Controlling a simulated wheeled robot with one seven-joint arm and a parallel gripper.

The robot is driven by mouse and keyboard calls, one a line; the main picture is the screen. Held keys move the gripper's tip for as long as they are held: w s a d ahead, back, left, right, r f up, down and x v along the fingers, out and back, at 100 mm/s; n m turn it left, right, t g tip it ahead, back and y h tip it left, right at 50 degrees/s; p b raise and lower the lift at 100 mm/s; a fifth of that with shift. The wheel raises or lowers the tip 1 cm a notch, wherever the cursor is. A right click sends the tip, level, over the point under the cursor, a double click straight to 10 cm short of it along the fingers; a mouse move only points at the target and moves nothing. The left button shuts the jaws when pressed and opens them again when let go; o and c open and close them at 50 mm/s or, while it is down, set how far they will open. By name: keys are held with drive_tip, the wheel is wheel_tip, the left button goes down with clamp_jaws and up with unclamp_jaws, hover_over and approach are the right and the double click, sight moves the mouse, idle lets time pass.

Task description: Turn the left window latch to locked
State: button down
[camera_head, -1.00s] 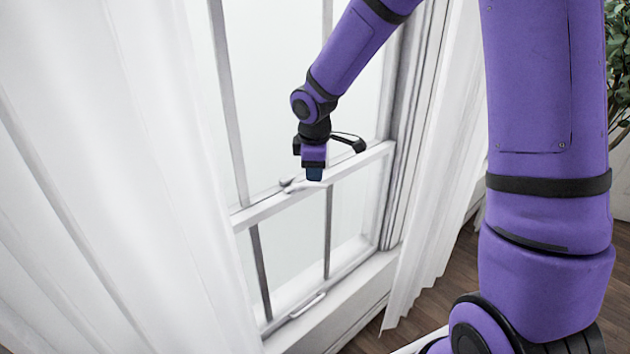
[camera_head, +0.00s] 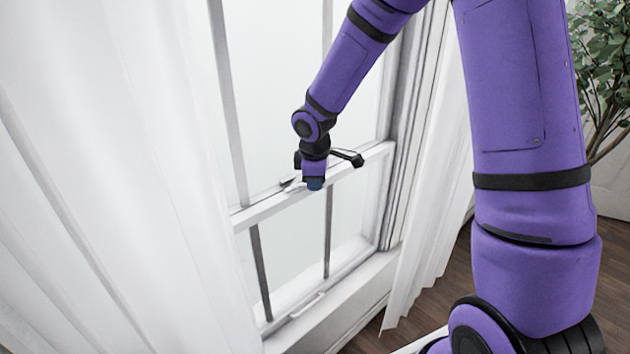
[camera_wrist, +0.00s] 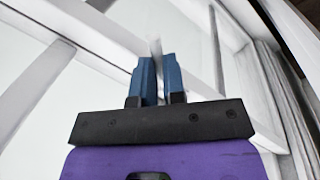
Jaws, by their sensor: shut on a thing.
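The window latch (camera_head: 291,186) is a small pale-grey fitting on the white middle rail of the window. Its base shows just left of my gripper (camera_head: 314,183) in the head view. My gripper points down at the rail, with its blue fingertips close together. In the wrist view, the fingers (camera_wrist: 160,78) are shut on a thin pale piece, which looks like the latch lever (camera_wrist: 156,47). The fingers and gripper body hide most of the lever, so its exact angle cannot be told.
The window rail (camera_head: 260,209) runs diagonally under my gripper. White curtains hang at the left (camera_head: 110,200) and right (camera_head: 432,190) of the window. A sash handle (camera_head: 307,305) sits on the lower sash. A leafy plant (camera_head: 600,65) stands at the far right.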

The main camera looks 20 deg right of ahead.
sight(290, 191)
drive_tip(key=a+m, duration=0.1)
drive_tip(key=m, duration=0.2)
drive_tip(key=s+a+m+g, duration=0.1)
drive_tip(key=m, duration=0.2)
drive_tip(key=s+a+m+h, duration=0.1)
drive_tip(key=m, duration=0.3)
drive_tip(key=shift+s+a, duration=0.2)
drive_tip(key=shift+a, duration=0.05)
drive_tip(key=m, duration=0.1)
drive_tip(key=a+m+g, duration=0.1)
drive_tip(key=m, duration=0.1)
drive_tip(key=shift+a+m, duration=0.3)
drive_tip(key=shift+w+a+m+g, duration=0.2)
drive_tip(key=shift+a+m, duration=0.25)
drive_tip(key=shift+m, duration=0.65)
drive_tip(key=shift+w+a+m+g, duration=0.1)
drive_tip(key=shift+a+m+g, duration=0.3)
drive_tip(key=shift+m, duration=0.7)
drive_tip(key=shift+a, duration=0.1)
drive_tip(key=c, duration=1.2)
unclamp_jaws()
